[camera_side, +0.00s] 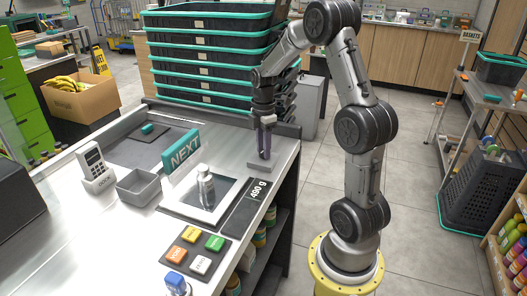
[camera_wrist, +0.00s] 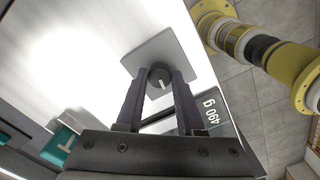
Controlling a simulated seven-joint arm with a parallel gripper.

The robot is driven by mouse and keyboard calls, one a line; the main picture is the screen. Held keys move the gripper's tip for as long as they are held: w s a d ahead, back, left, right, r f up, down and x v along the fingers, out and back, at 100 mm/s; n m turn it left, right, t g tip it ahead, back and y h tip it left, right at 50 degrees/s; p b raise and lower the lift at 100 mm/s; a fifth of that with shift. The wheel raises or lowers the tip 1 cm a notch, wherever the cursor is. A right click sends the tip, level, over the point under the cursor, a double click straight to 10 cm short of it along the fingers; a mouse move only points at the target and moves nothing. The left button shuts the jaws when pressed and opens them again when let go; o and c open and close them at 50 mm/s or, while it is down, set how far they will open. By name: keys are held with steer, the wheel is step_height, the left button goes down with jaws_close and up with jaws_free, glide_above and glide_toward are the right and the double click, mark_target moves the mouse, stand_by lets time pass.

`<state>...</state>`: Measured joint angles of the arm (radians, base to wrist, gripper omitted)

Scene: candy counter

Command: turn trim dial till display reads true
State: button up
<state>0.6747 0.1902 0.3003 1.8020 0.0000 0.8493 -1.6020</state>
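The trim dial (camera_wrist: 160,77) is a small dark round knob with a pale pointer mark, on a grey square plate (camera_wrist: 152,48); the plate also shows in the side view (camera_side: 258,165). My gripper (camera_side: 264,156) points down at the plate, and in the wrist view its two dark fingers (camera_wrist: 160,80) stand on either side of the dial, seemingly touching it. The side view hides the dial behind the fingers. The display (camera_side: 258,192) reads 490 g; it shows in part in the wrist view (camera_wrist: 213,112). A shiny metal weight (camera_side: 205,188) stands upright on the scale plate (camera_side: 178,207).
A keypad with coloured buttons (camera_side: 196,249) lies in front. Stacked black baskets (camera_side: 205,67) rise behind the counter, close to my arm.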

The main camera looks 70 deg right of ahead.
steer(key=shift+n, duration=1.6)
steer(key=shift+c, duration=0.2)
steer(key=n, duration=0.2)
steer(key=shift+n, duration=0.7)
steer(key=shift+n, duration=1.6)
steer(key=shift+n, duration=1.1)
steer(key=o, duration=0.7)
steer(key=shift+c, duration=0.2)
